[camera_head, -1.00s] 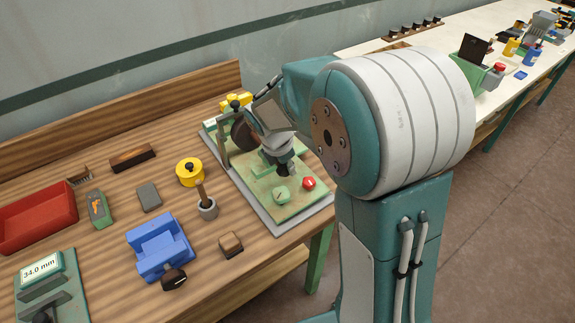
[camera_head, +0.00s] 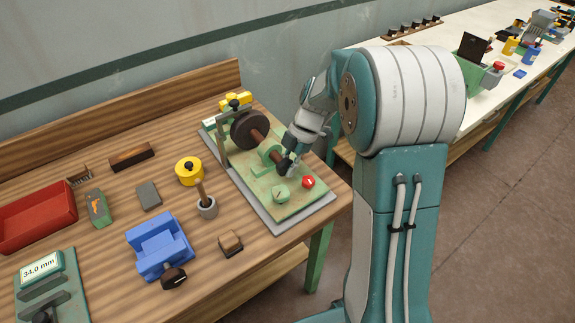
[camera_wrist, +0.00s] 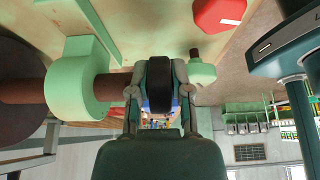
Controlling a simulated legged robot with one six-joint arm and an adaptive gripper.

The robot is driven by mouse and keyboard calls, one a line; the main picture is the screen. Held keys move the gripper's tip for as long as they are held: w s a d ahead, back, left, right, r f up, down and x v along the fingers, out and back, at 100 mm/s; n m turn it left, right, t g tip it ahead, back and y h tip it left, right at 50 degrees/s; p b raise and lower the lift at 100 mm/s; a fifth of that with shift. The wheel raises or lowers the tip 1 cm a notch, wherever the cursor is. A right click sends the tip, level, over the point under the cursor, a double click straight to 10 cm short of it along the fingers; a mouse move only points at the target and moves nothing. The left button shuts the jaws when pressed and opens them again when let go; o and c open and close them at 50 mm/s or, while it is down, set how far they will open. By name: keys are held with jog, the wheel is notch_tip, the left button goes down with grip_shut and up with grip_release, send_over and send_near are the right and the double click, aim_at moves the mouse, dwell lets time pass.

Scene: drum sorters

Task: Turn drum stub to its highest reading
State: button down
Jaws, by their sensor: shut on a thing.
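The drum sorter (camera_head: 262,184) stands at the bench's right end, a green plate on a grey base. Its dark brown drum (camera_head: 248,131) sits on a reddish-brown shaft (camera_head: 261,137) that passes through a green bearing block (camera_head: 268,153). The block also shows in the wrist view (camera_wrist: 82,80). My gripper (camera_head: 288,168) is at the shaft's near end, beyond the block. In the wrist view its two fingers (camera_wrist: 160,88) are shut on the black drum stub (camera_wrist: 159,84), one on each side. In the head view the gripper hides the stub. I cannot make out a drum reading.
A red knob (camera_head: 308,182) and a round green dial (camera_head: 281,193) sit close to the gripper on the plate. A display (camera_head: 40,268) at far left reads 34.0 mm.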

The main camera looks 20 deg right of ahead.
jog(key=shift+w, duration=0.1)
dwell(0.5)
jog(key=c, duration=0.6)
grip_release()
jog(key=shift+d+f, duration=0.1)
jog(key=shift+o, duration=0.2)
jog(key=v, duration=1.2)
jog(key=shift+d, duration=0.2)
jog(key=shift+w, duration=0.1)
